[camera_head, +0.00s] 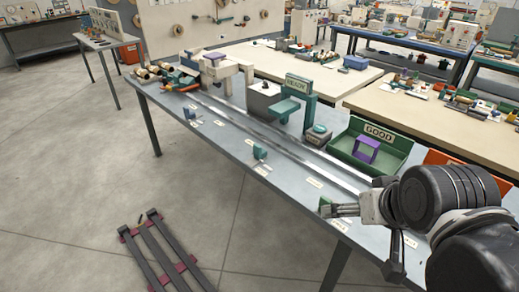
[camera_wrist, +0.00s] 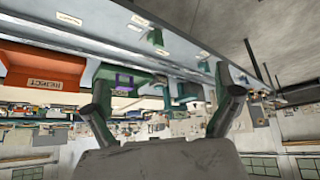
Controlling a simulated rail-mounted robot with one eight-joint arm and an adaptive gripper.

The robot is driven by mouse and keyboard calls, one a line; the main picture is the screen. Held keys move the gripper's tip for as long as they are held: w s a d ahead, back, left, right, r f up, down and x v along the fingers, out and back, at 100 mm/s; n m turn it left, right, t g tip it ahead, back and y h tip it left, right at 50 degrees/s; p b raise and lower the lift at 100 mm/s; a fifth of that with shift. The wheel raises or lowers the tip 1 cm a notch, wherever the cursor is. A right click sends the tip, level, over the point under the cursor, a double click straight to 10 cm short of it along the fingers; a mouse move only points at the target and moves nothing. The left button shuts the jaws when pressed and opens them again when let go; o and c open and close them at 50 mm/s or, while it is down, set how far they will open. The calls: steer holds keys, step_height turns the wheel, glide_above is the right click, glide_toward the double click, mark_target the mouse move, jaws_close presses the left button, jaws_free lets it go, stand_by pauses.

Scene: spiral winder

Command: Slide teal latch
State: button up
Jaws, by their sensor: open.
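A small teal latch (camera_head: 260,152) stands upright near the front edge of the grey table, about mid-length. A small blue latch (camera_head: 189,113) stands farther left, and a green one (camera_head: 325,206) is just off my fingertips. My gripper (camera_head: 335,208) is at the right, over the table's front edge, to the right of the teal latch and apart from it. In the wrist view the two fingers are spread with nothing between them (camera_wrist: 163,82). A green piece (camera_wrist: 155,38) shows there beyond the fingers; which latch it is I cannot tell surely.
A long metal rail (camera_head: 285,145) runs along the table. Behind it are a READY stand (camera_head: 299,82), a green GOOD bin (camera_head: 385,135) with a purple piece (camera_head: 366,150), and an orange REJECT bin (camera_wrist: 45,85). Small labels lie along the front edge. A dark pallet-like frame (camera_head: 160,250) lies on the floor.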

steer(key=shift+c, duration=1.4)
steer(key=shift+w+r, duration=0.3)
steer(key=shift+c, duration=1.3)
steer(key=w+a+r, duration=0.1)
steer(key=w+r, duration=0.1)
steer(key=w, duration=0.1)
steer(key=w+r+n+g, duration=0.1)
steer(key=w+r, duration=0.1)
steer(key=w, duration=0.2)
steer(key=w+a+r+n, duration=0.1)
steer(key=w+r, duration=0.2)
steer(key=w, duration=0.1)
steer(key=shift+w+a+g, duration=0.25)
steer(key=shift+a+g, duration=0.05)
steer(key=c, duration=1.1)
steer(key=shift+o, duration=0.2)
steer(key=n+g+b, duration=0.2)
steer(key=n+g, duration=0.4)
steer(key=n, duration=0.1)
glide_above(257, 145)
step_height(257, 145, down, 17)
step_height(257, 145, down, 13)
steer(key=shift+f, duration=0.1)
